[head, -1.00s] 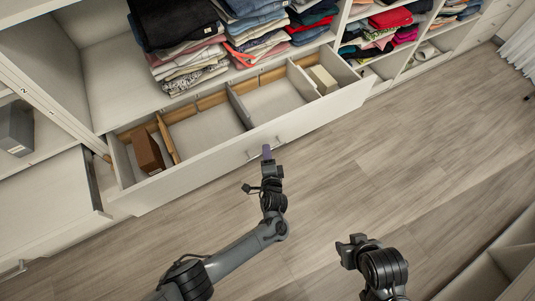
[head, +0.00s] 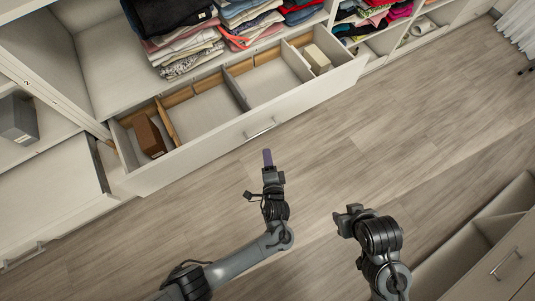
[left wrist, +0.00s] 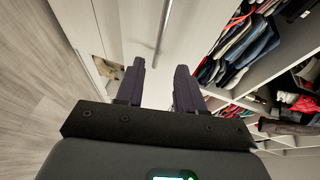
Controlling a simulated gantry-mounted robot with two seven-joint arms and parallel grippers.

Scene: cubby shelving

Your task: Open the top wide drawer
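The top wide drawer (head: 200,158) stands pulled out below the clothes shelf in the head view, with its divided inside showing. Its bar handle (head: 262,130) is on the middle of the white front; it also shows in the left wrist view (left wrist: 163,30). My left gripper (head: 267,158) is just in front of the handle and apart from it. In the left wrist view its two dark fingers (left wrist: 158,82) are spread with nothing between them. My right gripper (head: 343,220) hangs over the floor, away from the drawer; its fingers are too unclear to judge.
A brown box (head: 148,136) and a cream box (head: 317,58) lie in the drawer. Folded clothes (head: 185,45) are stacked above it. Another drawer unit (head: 500,255) stands at the lower right. The wood floor (head: 430,120) between is clear.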

